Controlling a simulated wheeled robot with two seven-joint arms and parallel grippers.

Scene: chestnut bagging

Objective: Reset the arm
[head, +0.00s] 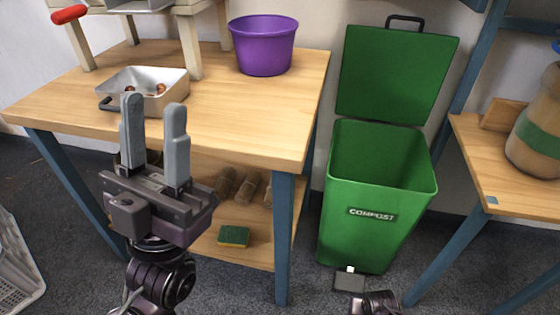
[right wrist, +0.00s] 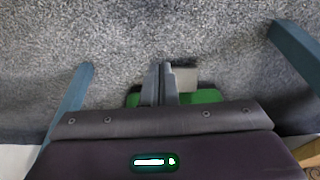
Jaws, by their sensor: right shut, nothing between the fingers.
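My left gripper (head: 154,106) stands upright in front of the wooden table in the head view. Its two grey fingers are apart with nothing between them, and they overlap the near side of the metal pan in the picture. My right gripper (right wrist: 160,68) shows in the right wrist view with its fingers together and empty. It points over the grey carpet, near the green base of the compost bin (right wrist: 205,96). In the head view only a dark part of my right arm shows at the bottom edge, below the bin.
The wooden table (head: 255,125) holds a metal pan (head: 172,101) with several chestnuts and a purple bucket (head: 263,45). The green compost bin (head: 350,235) stands open to its right. A sponge (head: 234,236) lies on the lower shelf. A second table (head: 485,170) bears a large jar (head: 540,115).

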